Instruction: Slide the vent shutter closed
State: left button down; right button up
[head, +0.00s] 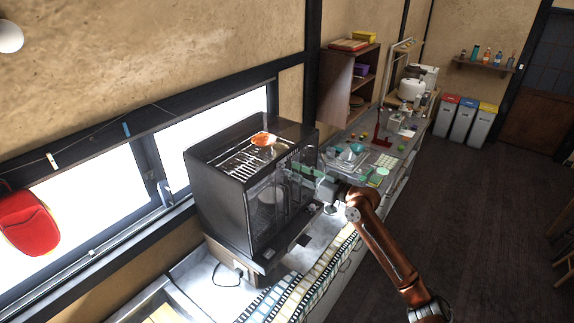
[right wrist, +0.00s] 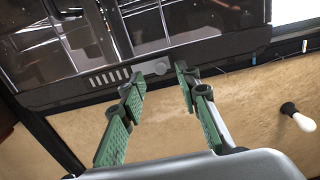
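The vent (right wrist: 108,77) shows in the right wrist view as a row of several pale slots on the dark edge of the glass-fronted cabinet (head: 222,190). Just right of the slots is a small grey shutter knob (right wrist: 161,69). My right gripper (right wrist: 160,72) is open, with its green fingers apart. In that view its fingertips lie on either side of the knob; I cannot tell whether they touch it. My left gripper is not in view.
The cabinet stands on a counter by a bright window, with an orange item (head: 264,139) on its top rack. A filmstrip-patterned runner (head: 305,280) lies in front. Dishes and small items (head: 350,155) crowd the counter beyond.

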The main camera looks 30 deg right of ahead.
aim_at(284, 166)
jog(key=shift+p+x, duration=0.5)
jog(key=shift+x, duration=1.25)
jog(key=shift+c, duration=0.7)
grip_shut()
